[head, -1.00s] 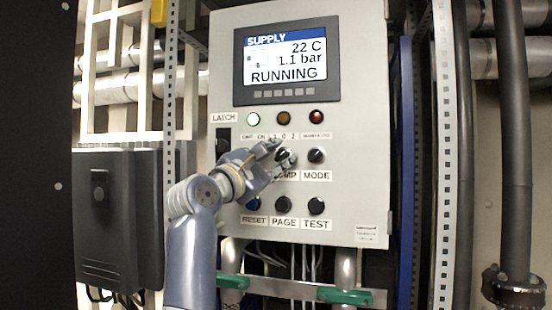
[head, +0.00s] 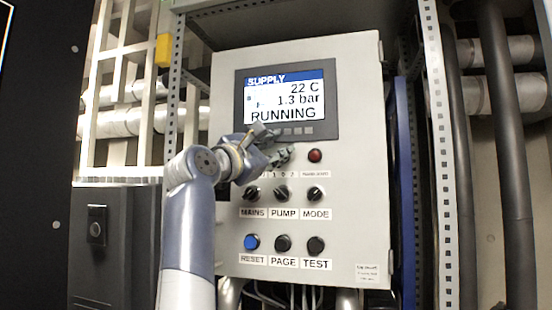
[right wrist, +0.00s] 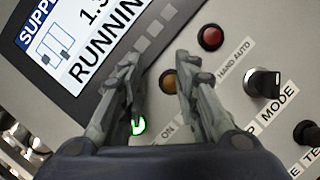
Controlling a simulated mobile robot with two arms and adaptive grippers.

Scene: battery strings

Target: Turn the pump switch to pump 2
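The pump switch (head: 283,193) is a black knob above the PUMP label (head: 284,213), in the middle of the grey panel. A 1 0 2 scale (head: 284,174) is printed above it. Its pointer is too small to read surely. My right gripper (head: 275,145) is above the switch, in front of the lamp row, and apart from the knob. In the right wrist view the gripper (right wrist: 157,60) has its fingers spread with nothing between them. It hides the pump switch there. My left gripper is not in view.
The screen (head: 286,100) reads RUNNING, 1.3 bar. The MAINS (head: 252,194) and MODE (head: 316,193) knobs flank the pump switch closely. RESET (head: 251,242), PAGE (head: 283,243) and TEST (head: 316,245) buttons sit below. A red lamp (head: 315,155) is right of the gripper.

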